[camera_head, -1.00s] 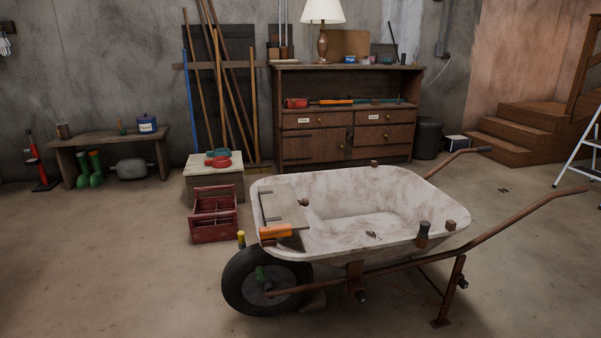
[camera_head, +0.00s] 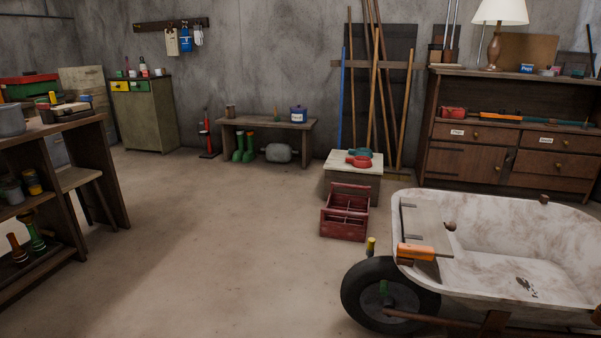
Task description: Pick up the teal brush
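I cannot make out for certain which thing is the teal brush. A small teal object (camera_head: 358,153) lies beside a red one (camera_head: 359,162) on the pale-topped box (camera_head: 352,184) in the middle distance; its exact shape is too small to tell. A long thin teal item (camera_head: 570,123) lies on the open shelf of the wooden cabinet (camera_head: 468,158) at the right. Neither of my grippers is in view.
A wheelbarrow (camera_head: 475,279) fills the lower right, with a red tool carrier (camera_head: 345,213) near its wheel. A wooden shelf unit (camera_head: 80,150) stands at the left. A low bench (camera_head: 266,125) is at the back wall. The floor (camera_head: 215,240) between is clear.

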